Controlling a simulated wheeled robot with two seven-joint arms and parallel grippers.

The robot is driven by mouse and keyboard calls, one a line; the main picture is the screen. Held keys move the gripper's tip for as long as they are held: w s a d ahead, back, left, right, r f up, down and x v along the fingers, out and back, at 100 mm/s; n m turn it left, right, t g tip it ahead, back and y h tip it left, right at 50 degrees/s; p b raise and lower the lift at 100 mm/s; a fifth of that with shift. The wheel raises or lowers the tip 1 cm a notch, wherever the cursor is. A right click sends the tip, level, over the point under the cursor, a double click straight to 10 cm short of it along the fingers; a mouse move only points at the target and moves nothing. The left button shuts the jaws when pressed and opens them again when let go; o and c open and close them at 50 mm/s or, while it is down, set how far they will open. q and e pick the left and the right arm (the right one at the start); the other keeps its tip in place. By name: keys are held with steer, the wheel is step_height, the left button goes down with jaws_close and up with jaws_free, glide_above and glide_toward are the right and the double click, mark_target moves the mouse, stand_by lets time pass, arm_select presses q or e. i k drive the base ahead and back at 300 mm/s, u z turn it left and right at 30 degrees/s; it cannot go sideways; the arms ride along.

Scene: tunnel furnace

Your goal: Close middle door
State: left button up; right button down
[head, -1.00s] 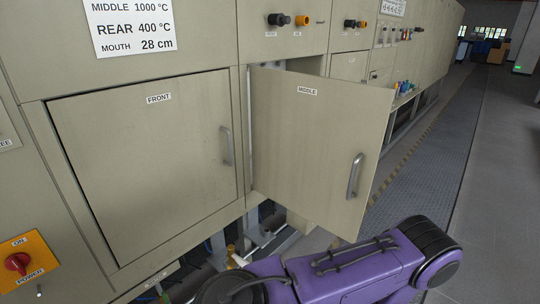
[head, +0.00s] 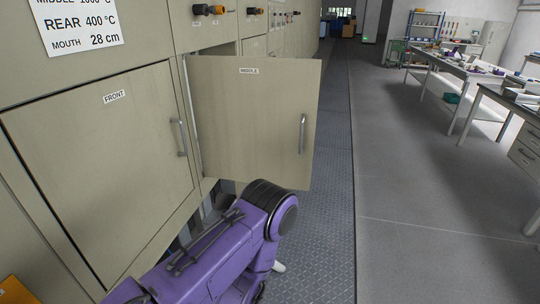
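The middle door (head: 255,120), a beige panel with a "MIDDLE" label and a metal handle (head: 302,133), stands open, swung out from the furnace front on its left edge. Neither of my grippers can be seen.
The front door (head: 105,170) is shut, left of the middle door. Knobs (head: 208,10) sit above. A tread-plate walkway (head: 335,150) runs along the furnace. Workbenches (head: 460,75) stand at the right, with clear grey floor between.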

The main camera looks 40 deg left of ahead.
mark_target(255, 117)
steer(key=u, duration=1.3)
steer(key=i, duration=0.1)
